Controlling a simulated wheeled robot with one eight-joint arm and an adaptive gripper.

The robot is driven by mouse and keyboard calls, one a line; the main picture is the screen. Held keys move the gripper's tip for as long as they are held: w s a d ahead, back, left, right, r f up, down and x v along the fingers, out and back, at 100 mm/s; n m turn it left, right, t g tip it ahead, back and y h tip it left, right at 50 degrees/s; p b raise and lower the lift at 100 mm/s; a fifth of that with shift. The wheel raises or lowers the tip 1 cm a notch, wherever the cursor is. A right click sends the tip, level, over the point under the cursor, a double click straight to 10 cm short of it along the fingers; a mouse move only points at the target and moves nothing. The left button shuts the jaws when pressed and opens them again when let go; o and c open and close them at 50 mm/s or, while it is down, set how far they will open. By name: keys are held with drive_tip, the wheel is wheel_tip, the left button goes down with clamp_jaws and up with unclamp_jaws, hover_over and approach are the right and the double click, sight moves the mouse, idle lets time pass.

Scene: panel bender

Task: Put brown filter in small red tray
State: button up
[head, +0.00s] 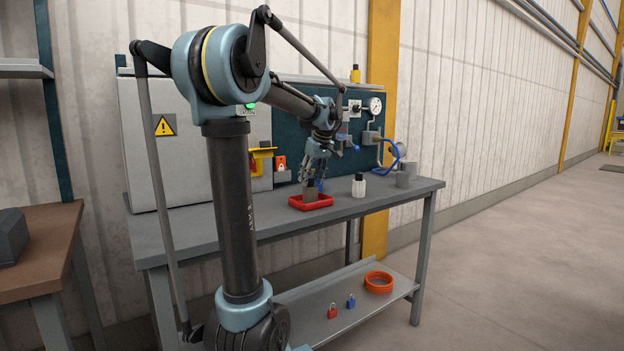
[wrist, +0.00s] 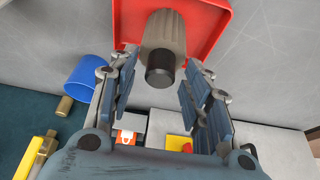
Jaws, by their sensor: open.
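The brown filter (head: 310,194), a grey-brown body with a dark cap, stands in the small red tray (head: 326,204) on the grey bench. In the wrist view the filter (wrist: 165,32) shows cap toward me, with the red tray (wrist: 205,16) around and behind it. My gripper (head: 316,170) is just above the tray. In the wrist view my gripper (wrist: 160,78) is open, its fingers on either side and apart, with visible gaps to the filter. The filter's base is partly hidden by its own body and the tray rim.
A blue cup-like part (wrist: 88,78) is left of the fingers. A white bottle with a black cap (head: 358,188) and a grey cylinder (head: 403,178) stand right of the tray. The panel with gauge (head: 375,105) and piping rises behind. The bench front is clear.

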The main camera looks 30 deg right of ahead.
drive_tip(key=shift+r, duration=0.1)
drive_tip(key=v, duration=1.2)
drive_tip(key=shift+s, duration=0.1)
